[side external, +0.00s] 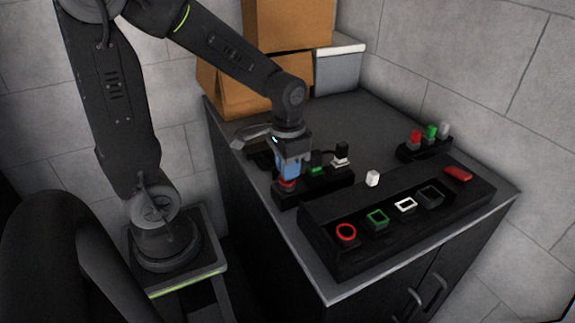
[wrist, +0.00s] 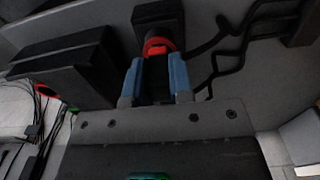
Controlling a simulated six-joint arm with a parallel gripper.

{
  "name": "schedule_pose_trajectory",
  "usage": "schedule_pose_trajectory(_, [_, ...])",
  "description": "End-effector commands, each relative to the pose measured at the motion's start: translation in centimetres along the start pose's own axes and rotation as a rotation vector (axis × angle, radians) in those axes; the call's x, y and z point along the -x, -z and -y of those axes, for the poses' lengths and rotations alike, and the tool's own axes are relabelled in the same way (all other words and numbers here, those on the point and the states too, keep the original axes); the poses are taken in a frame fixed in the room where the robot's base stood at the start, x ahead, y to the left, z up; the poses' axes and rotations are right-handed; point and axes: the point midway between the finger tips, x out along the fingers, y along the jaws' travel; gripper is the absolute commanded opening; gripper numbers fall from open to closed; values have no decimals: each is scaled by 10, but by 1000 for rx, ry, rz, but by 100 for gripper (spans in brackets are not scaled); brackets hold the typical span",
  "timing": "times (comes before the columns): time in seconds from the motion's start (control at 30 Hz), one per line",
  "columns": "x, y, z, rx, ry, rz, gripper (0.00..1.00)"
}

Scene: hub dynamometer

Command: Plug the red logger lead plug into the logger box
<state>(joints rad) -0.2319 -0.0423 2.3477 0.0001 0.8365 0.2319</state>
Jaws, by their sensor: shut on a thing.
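My gripper (side external: 288,176) points down over the left end of a low black holder (side external: 325,189). Its blue fingers, also in the wrist view (wrist: 155,82), are shut on the red logger lead plug (side external: 287,185). The plug's red collar (wrist: 157,46) shows between and just beyond the fingertips. I cannot tell whether the plug is still seated in the holder. The long black box in front, apparently the logger box (side external: 318,226), has a round red-ringed socket (side external: 346,232) at its left end, apart from the plug. Green, white and grey-framed square sockets follow to the right.
A green plug (side external: 316,170) and a black-and-white plug (side external: 341,155) stand in the holder. Another rack (side external: 425,150) holds coloured pieces. Dark cables (wrist: 215,65) lie beside my gripper. Cartons (side external: 290,25) stand behind.

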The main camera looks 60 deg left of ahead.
Motion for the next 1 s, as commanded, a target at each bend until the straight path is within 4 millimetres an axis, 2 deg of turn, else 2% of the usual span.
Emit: schedule_pose_trajectory(1.0, [12, 0, 0, 0, 0, -1, 0])
